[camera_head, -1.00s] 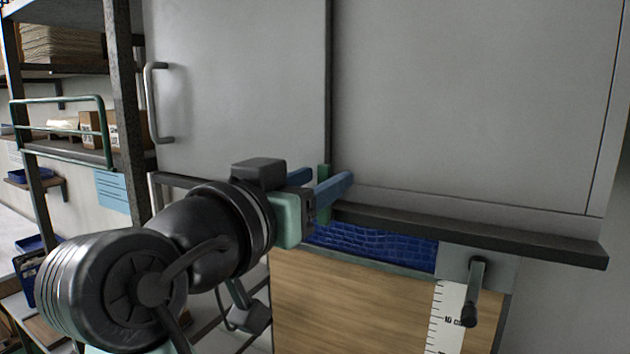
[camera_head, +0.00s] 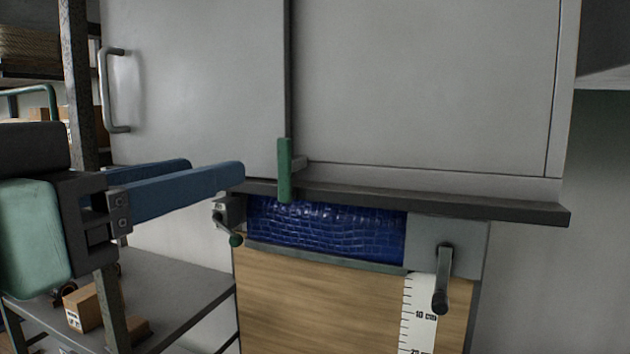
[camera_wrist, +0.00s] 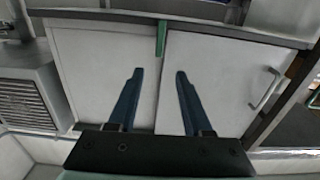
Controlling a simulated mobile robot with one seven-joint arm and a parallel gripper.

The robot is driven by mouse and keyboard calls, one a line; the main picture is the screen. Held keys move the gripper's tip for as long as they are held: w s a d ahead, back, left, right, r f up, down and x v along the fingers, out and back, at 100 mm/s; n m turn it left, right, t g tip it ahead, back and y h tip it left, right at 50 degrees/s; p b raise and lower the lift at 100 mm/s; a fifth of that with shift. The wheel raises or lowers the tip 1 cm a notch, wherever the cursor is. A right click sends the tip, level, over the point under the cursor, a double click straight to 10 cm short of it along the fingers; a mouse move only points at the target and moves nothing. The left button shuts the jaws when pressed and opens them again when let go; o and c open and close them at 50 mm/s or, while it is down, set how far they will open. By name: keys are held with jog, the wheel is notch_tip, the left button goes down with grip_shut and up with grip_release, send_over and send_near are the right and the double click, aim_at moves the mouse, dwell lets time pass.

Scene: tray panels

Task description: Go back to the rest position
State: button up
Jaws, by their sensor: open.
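My gripper (camera_head: 215,170) has two blue fingers and is at the left in the head view, in front of the grey cabinet (camera_head: 420,90). Its fingers are apart with nothing between them; the wrist view shows the gap between them too (camera_wrist: 158,90). A green upright handle (camera_head: 285,170) sits at the lower edge of the cabinet, right of the fingertips. In the wrist view the green handle (camera_wrist: 161,38) lies beyond the fingertips, apart from them.
Below the cabinet are a blue textured panel (camera_head: 325,230), a wooden panel (camera_head: 330,305), a dark crank (camera_head: 443,280) and a ruler strip (camera_head: 418,315). A dark ledge (camera_head: 450,205) juts out above them. A metal shelf (camera_head: 190,295) with a cardboard box (camera_head: 85,305) stands at lower left.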

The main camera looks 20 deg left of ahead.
dwell(0.3)
jog(key=w+d+f+n+t+y+b, duration=0.1)
jog(key=w+d+t+b, duration=0.35)
jog(key=w+d, duration=0.4)
jog(key=s+d+t+b, duration=0.2)
jog(key=s+d+t, duration=0.2)
jog(key=d, duration=0.6)
jog(key=shift+s+d+m+t, duration=0.25)
jog(key=shift+s+m+t, duration=0.15)
jog(key=shift+s, duration=0.8)
